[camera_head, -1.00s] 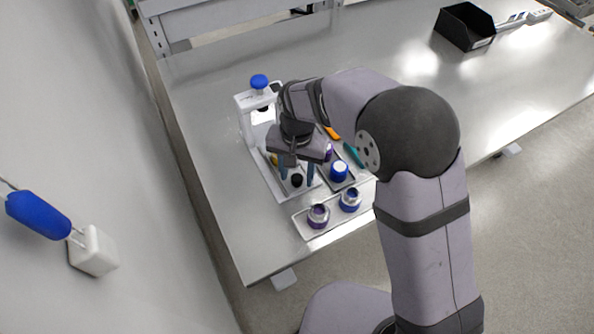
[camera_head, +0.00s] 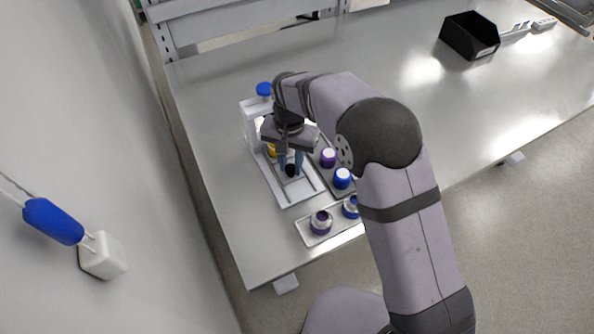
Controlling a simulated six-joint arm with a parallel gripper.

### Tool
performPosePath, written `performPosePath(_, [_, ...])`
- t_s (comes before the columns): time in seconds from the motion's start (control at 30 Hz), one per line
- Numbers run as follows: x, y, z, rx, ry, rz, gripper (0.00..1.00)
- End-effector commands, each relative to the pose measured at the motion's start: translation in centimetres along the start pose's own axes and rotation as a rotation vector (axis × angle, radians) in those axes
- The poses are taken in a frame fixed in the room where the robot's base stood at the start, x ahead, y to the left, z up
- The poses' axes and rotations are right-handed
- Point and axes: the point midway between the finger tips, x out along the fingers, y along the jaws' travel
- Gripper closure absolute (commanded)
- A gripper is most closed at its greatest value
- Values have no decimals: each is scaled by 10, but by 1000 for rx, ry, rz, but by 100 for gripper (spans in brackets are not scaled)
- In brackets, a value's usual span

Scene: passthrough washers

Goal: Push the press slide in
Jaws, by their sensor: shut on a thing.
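The press (camera_head: 252,128) is a white frame with a blue knob (camera_head: 264,89) on top, at the table's left side. Its pale base runs toward the front, and the slide (camera_head: 290,182) lies on that base. The slide has a black knob (camera_head: 291,171). My gripper (camera_head: 291,165) points down over the slide, its blue fingers shut on the black knob from both sides. A yellow piece (camera_head: 270,150) shows behind the fingers, near the press frame. My wrist hides part of the press and the slide's inner end.
Right of the press, a dark tray (camera_head: 327,183) holds a purple jar (camera_head: 327,157) and a blue jar (camera_head: 342,178). A light tray (camera_head: 304,236) in front holds two ringed pieces, partly behind my arm. A black bin (camera_head: 469,36) stands far right.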

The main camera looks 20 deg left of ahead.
Motion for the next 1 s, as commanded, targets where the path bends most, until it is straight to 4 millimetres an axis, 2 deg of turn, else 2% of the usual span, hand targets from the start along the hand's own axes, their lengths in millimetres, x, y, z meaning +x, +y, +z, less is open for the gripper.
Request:
performPosePath(0.2, [-2,-13,-14,0,4,-3,100])
performPosePath(0.57, [-1,-15,-15,0,5,-3,100])
performPosePath(0.6, [-1,-15,-15,0,5,-3,66])
performPosePath(0.63, [-1,-14,-15,0,5,-3,59])
performPosePath(0.67, [-1,-14,-15,0,5,-3,57])
performPosePath(1.0, [-2,-14,-14,0,3,-2,57])
